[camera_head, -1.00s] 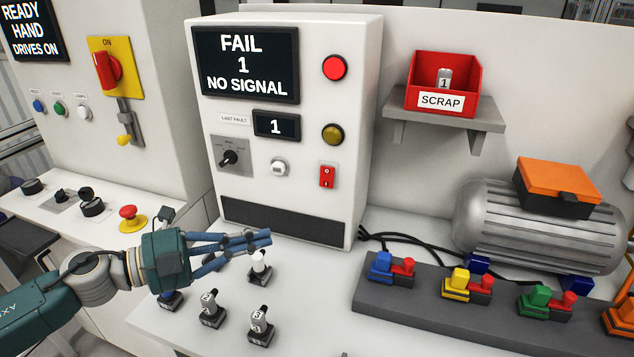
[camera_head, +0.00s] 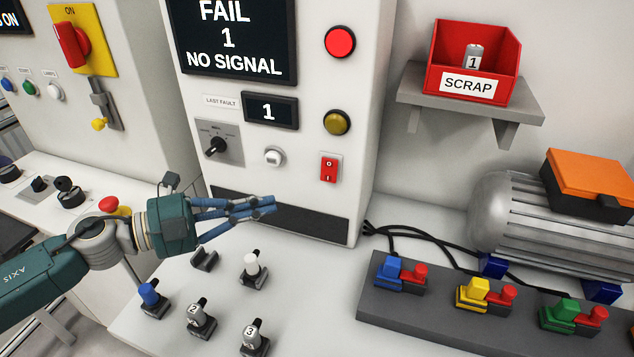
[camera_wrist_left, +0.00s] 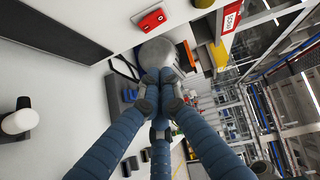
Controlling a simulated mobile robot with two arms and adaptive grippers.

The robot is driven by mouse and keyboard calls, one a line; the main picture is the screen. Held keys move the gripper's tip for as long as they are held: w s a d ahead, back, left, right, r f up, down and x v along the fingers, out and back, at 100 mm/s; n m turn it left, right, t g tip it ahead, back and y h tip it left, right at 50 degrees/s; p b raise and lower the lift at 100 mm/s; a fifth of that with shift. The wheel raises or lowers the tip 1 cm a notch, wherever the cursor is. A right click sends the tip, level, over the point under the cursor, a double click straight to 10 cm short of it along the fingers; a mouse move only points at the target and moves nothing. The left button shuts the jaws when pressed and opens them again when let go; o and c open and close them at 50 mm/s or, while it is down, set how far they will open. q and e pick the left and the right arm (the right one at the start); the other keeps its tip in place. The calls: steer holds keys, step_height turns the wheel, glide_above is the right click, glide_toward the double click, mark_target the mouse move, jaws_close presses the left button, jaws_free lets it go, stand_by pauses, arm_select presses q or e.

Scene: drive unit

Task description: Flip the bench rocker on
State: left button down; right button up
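The bench rocker (camera_head: 329,168) is a small red switch on a pale plate, low on the front of the white test cabinet. I cannot tell which side is pressed. It also shows at the top of the left wrist view (camera_wrist_left: 152,20). My left gripper (camera_head: 272,203) is in front of the cabinet's dark lower strip, left of the rocker and lower in the picture, apart from it. Its blue fingers are drawn together at the tips and hold nothing. In the left wrist view the fingertips (camera_wrist_left: 161,76) meet. My right gripper is not in view.
The cabinet screen (camera_head: 236,38) reads "FAIL 1 NO SIGNAL". A red lamp (camera_head: 340,42), an amber button (camera_head: 337,122) and a selector knob (camera_head: 216,146) surround the area. Plugs, including a white one (camera_head: 251,265), stand below the gripper. A grey connector block (camera_head: 440,308) lies right.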

mark_target(329, 170)
arm_select(q)
steer(key=w+p+x, duration=0.1)
steer(key=p+x, duration=0.1)
steer(key=x, duration=0.4)
steer(key=w+a+p+x, duration=0.1)
steer(key=p+x, duration=0.2)
steer(key=x, duration=0.4)
steer(key=shift+w+a+f+p, duration=0.25)
steer(key=shift+w+f+p, duration=0.05)
steer(key=shift+w, duration=0.1)
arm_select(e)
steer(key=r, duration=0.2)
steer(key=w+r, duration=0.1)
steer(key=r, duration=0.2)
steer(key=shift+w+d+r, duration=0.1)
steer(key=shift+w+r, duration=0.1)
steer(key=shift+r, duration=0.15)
